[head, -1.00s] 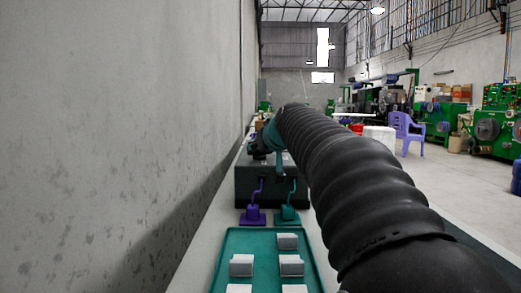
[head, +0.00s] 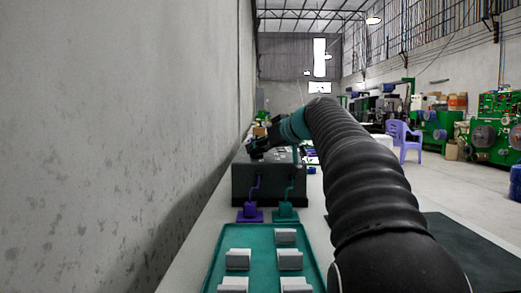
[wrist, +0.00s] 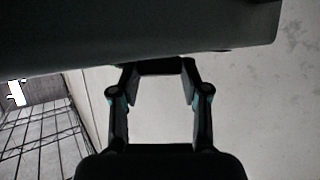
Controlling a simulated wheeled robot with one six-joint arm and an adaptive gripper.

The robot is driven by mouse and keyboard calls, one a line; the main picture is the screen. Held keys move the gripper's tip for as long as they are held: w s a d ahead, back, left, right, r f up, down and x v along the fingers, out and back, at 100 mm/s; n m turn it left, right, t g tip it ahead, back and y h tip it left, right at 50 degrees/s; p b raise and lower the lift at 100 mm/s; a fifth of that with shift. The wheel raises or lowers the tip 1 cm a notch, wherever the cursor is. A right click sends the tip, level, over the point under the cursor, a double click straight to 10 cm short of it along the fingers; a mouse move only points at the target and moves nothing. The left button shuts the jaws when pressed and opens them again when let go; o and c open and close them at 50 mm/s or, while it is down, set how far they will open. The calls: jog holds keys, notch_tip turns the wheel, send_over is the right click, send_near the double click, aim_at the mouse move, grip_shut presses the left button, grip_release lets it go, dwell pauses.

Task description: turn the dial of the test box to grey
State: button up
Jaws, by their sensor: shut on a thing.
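The test box (head: 270,184) is a dark box on the bench in the head view, with a purple cable and a teal cable at its front. Its dark face fills the top of the wrist view (wrist: 150,30). My gripper (head: 256,151) is at the top left of the box. In the wrist view my gripper (wrist: 160,72) has its fingertips up against the box, shut on a dark piece between them, which appears to be the dial (wrist: 160,66). The dial's marks and its setting are hidden.
A purple plug block (head: 250,215) and a teal one (head: 285,214) sit in front of the box. A teal tray (head: 262,262) with several pale blocks is nearer. A grey wall (head: 120,130) runs close along the left. A dark mat (head: 465,250) lies at right.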

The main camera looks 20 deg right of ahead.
dwell(0.3)
jog(key=o, duration=1.1)
jog(key=shift+f, duration=0.1)
jog(key=shift+o, duration=0.2)
jog(key=v, duration=1.2)
